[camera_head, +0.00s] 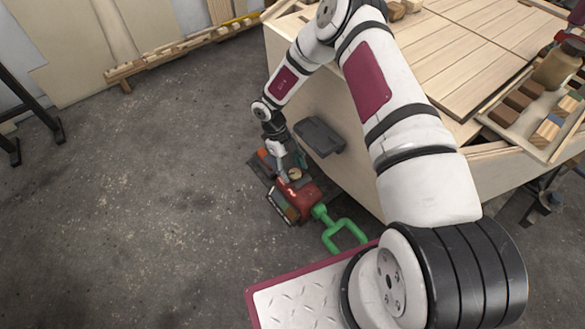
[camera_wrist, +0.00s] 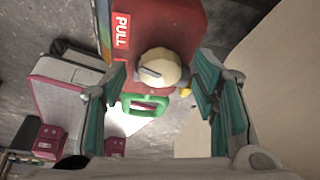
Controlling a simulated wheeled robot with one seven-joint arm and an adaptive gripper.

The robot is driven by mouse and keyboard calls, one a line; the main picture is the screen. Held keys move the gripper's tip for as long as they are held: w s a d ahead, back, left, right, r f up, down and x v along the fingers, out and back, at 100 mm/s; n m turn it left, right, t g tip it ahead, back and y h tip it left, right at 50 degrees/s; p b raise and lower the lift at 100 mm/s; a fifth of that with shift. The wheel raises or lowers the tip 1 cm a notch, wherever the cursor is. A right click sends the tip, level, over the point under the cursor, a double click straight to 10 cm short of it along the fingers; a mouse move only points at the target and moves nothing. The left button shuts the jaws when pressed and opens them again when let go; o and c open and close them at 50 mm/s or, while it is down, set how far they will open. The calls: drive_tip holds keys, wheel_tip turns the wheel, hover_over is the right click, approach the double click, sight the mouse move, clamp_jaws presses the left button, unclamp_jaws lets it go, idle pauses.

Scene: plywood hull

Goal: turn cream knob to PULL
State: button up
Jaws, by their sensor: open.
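The cream knob (camera_wrist: 163,70) is in the upper middle of the wrist view, on a red box (camera_wrist: 172,22). A red label reading PULL (camera_wrist: 121,31) is at the upper left of the knob. My gripper (camera_wrist: 160,88) is open, with one teal-padded finger on each side of the knob; I cannot tell whether either touches it. In the head view my gripper (camera_head: 283,174) is low over the red box (camera_head: 299,197), and the cream knob (camera_head: 295,174) shows small beside it.
A green forked handle (camera_head: 341,232) joins the red box's near end. The wooden hull (camera_head: 300,85) stands close on the right, with a dark grey block (camera_head: 320,136) at its side. Open concrete floor (camera_head: 150,220) lies to the left.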

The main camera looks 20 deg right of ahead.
drive_tip(key=v, duration=1.1)
drive_tip(key=shift+r, duration=0.4)
drive_tip(key=shift+w+a, duration=0.1)
drive_tip(key=shift+a, duration=0.05)
